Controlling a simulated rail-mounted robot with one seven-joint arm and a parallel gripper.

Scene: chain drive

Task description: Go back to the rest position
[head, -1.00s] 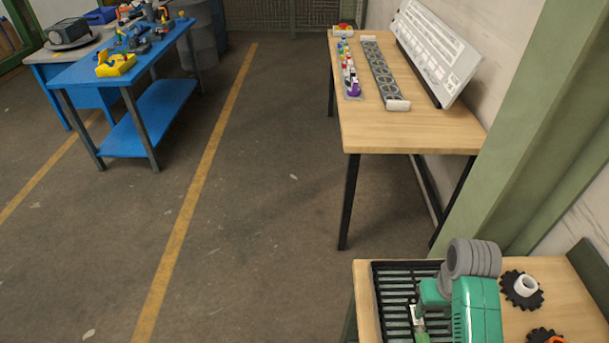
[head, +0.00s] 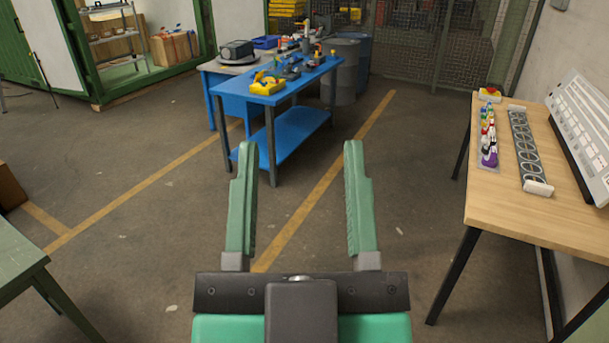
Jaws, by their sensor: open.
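My gripper (head: 299,155) is at the lower middle of the head view, pointing away from me. Its two green fingers are spread wide apart. Nothing is between them; the floor shows through the gap. The gripper touches nothing in view.
A blue workbench (head: 320,78) with several tools and a yellow item (head: 266,84) stands ahead. A wooden table (head: 520,222) with small coloured items (head: 488,135) and a panel (head: 585,128) is at right. A green table (head: 15,262) edges in at lower left. The floor between is clear.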

